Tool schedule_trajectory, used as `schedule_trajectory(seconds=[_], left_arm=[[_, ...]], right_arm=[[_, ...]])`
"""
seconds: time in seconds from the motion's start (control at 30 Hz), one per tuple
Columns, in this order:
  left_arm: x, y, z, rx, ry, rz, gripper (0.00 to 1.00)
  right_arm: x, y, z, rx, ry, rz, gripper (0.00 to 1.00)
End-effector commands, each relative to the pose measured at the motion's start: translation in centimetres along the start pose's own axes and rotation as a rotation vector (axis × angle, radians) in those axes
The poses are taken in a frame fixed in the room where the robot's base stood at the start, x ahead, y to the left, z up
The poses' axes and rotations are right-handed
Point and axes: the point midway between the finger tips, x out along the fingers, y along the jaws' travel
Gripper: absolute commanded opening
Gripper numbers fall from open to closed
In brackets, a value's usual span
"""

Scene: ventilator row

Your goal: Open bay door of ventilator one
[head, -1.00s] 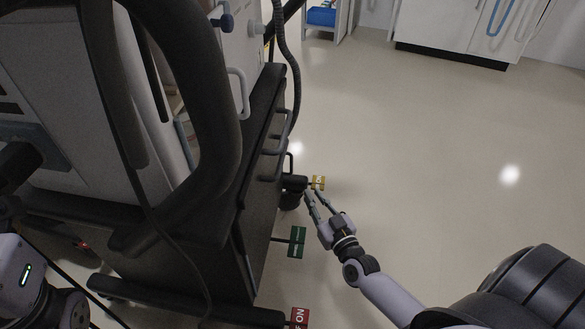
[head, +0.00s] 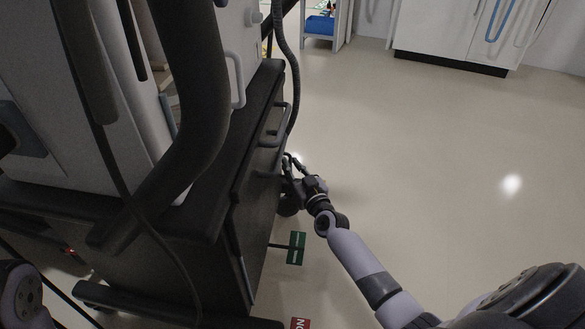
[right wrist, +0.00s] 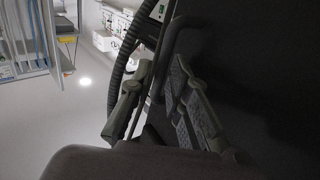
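The ventilator cart (head: 110,240) fills the left of the head view, with a dark side face towards the open floor. A dark bar handle (head: 272,130) sticks out from that side. In the right wrist view a dark curved bar handle (right wrist: 167,48) runs between the fingers of my right gripper (right wrist: 155,95). The fingers stand apart on either side of it; I cannot see them pressing on it. The dark panel (right wrist: 255,60) looks closed. Of my left arm only a link shows.
White cabinets (head: 455,30) stand at the back. The floor to the right is clear.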

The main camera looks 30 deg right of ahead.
Motion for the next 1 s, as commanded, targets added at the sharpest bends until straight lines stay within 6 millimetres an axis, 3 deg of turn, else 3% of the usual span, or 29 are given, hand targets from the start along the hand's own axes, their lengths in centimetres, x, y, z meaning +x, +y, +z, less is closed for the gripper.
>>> schedule_trajectory(seconds=[0.1,0.37,1.0], left_arm=[[0.02,0.0,0.0,0.0,0.0,0.0,0.4],[0.02,0.02,-0.03,0.0,0.001,0.0,0.4],[0.02,0.01,-0.02,-0.001,0.001,0.0,0.4]], right_arm=[[-0.02,0.0,-0.02,0.0,0.0,0.0,0.16],[-0.03,0.0,-0.01,0.0,0.0,0.0,0.0],[-0.05,0.0,0.0,0.0,0.0,0.0,0.0]])
